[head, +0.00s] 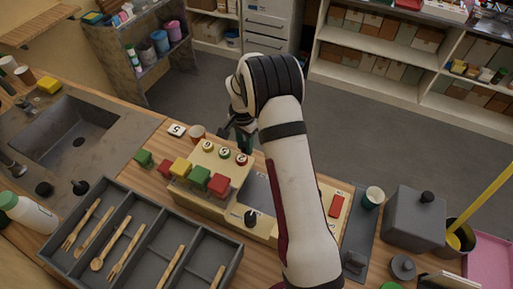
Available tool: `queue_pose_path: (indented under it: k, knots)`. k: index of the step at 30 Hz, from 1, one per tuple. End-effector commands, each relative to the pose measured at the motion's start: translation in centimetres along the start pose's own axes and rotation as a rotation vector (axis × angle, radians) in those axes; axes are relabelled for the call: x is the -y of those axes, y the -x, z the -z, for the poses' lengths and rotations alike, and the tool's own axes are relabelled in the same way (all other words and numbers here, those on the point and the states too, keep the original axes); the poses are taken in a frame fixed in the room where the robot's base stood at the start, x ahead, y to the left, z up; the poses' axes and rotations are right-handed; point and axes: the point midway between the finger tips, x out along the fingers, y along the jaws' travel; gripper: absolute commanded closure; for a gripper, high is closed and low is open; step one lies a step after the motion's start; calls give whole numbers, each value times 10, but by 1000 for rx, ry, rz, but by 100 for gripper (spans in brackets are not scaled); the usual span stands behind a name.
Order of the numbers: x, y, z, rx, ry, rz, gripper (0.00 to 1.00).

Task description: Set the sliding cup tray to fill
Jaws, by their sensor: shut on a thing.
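A cream dispenser (213,160) stands on the wooden counter with coloured blocks along its front and round marked discs on top. A grey plate (258,187) lies to its right, with a black knob (251,217) at the plate's front edge. I cannot tell for certain which part is the sliding cup tray. My gripper (241,138) is at the back edge of the dispenser, pointing down, partly hidden by my arm. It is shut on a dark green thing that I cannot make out. My arm covers the middle of the long base.
A dark cutlery tray (143,240) with wooden forks and spoons lies in front. A sink (65,130) is at left. A grey box (414,218) stands further right.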

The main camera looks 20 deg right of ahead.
Motion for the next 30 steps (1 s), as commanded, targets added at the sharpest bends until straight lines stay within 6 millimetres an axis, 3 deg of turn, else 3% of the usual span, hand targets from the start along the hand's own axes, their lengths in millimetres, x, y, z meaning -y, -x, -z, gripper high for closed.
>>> queue_pose_path:
  k: [8, 9, 13, 23, 30]
  knots:
    - [7, 2, -1, -5, 5, 16, 100]
    - [7, 2, -1, -5, 5, 17, 61]
    - [6, 1, -1, -4, 4, 14, 39]
    - [4, 8, 0, -3, 3, 10, 39]
    - [4, 64, 0, -6, 4, 14, 39]
